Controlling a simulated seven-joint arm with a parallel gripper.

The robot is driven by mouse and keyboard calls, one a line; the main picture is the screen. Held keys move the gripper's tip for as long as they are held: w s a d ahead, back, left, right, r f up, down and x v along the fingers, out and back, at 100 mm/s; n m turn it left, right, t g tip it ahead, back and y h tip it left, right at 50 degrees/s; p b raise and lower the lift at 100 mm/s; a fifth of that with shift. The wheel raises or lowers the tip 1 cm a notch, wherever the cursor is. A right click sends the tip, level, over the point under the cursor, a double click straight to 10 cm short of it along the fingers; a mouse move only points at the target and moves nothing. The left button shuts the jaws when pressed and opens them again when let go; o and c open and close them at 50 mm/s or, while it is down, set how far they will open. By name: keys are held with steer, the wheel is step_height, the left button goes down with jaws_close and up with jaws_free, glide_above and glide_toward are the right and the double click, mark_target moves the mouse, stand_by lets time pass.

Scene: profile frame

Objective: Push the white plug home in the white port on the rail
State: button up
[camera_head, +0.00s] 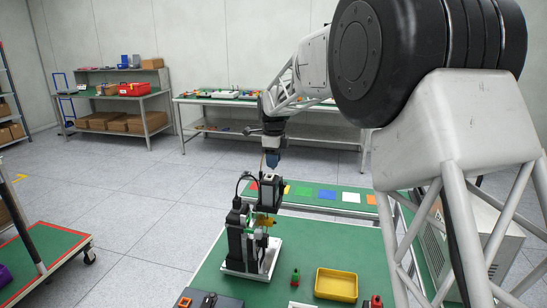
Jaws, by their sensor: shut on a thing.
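My gripper (265,217) points down at the black upright fixture (238,240) on the green table. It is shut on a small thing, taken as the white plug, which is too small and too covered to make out. Yellow and green parts show around the fingertips. The fixture stands on a white base plate (268,262). The rail and the white port cannot be told apart from the fixture in this view. I cannot tell whether the plug touches the port or how deep it sits.
A yellow tray (336,285) stands right of the fixture, with a small green item (295,277) between them. A red item (373,302) and a dark box (210,300) lie at the front edge. Coloured squares (327,195) lie on a green surface behind. Bare green table (345,245) lies right of the fixture.

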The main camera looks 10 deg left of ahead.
steer(key=shift+f, duration=0.75)
steer(key=shift+f, duration=1.15)
stand_by(2.0)
steer(key=o, duration=1)
steer(key=shift+r, duration=0.15)
steer(key=shift+r, duration=3.8)
